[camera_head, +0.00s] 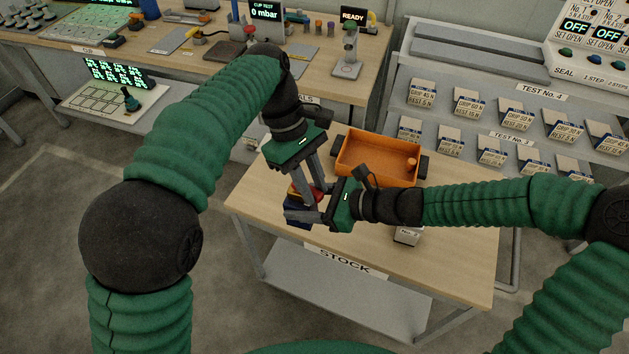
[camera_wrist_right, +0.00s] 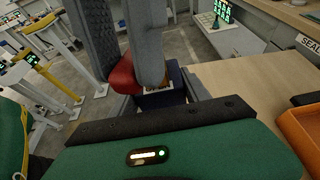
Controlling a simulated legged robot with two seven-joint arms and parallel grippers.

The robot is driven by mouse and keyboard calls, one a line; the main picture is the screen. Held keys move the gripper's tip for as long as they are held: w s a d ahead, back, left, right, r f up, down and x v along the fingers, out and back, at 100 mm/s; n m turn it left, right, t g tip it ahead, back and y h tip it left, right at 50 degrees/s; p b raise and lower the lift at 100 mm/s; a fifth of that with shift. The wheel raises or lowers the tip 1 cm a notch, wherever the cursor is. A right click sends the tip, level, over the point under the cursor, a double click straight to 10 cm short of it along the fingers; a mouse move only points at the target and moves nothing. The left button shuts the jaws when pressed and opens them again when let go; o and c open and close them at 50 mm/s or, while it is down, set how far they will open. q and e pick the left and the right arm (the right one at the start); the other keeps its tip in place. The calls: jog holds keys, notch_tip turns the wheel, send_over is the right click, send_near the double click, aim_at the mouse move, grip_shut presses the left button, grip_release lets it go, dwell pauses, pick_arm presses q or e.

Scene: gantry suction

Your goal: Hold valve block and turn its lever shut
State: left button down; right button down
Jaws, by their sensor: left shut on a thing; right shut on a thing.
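The valve block (camera_head: 298,223) is a dark blue block with a red lever (camera_head: 318,196) on top, standing near the table's front-left edge. My left gripper (camera_head: 309,198) reaches down from above, its grey fingers on either side of the red lever. My right gripper (camera_head: 297,213) comes in from the right, its fingers at the block. In the right wrist view the blue block (camera_wrist_right: 165,96) carries a pale label, partly covered by a left finger, and the red lever (camera_wrist_right: 122,76) lies between the left fingers. The fingers hide much of the block and lever.
An orange tray (camera_head: 378,160) with a small orange piece stands behind my right gripper. A small pale labelled block (camera_head: 407,236) sits beneath my right wrist. The wooden table (camera_head: 460,260) is clear at the front right. A test rack (camera_head: 500,120) stands behind to the right.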

pick_arm(q)
jog(key=m, duration=0.2)
jog(key=a+m+y, duration=0.1)
jog(key=m, duration=0.1)
jog(key=m+y, duration=0.1)
jog(key=m, duration=0.1)
jog(key=shift+s+a+m+g, duration=0.2)
jog(key=shift+a+m+g, duration=0.1)
jog(key=shift+a+g, duration=0.1)
pick_arm(e)
jog(key=shift+s+a+g, duration=0.25)
jog(key=shift+g, duration=0.05)
pick_arm(q)
jog(key=m, duration=0.1)
jog(key=m+y, duration=0.1)
jog(key=m, duration=0.1)
jog(key=shift+a+m, duration=0.3)
jog(key=shift+a, duration=0.05)
jog(key=shift+a+m+y, duration=0.25)
jog(key=shift+m+y, duration=0.45)
jog(key=shift+m, duration=0.9)
jog(key=c, duration=1.2)
grip_release()
jog(key=shift+a, duration=0.1)
jog(key=shift+c, duration=0.2)
jog(key=shift+a, duration=0.1)
pick_arm(e)
jog(key=shift+w+d, duration=0.1)
jog(key=shift+w, duration=0.05)
jog(key=shift+d, duration=0.1)
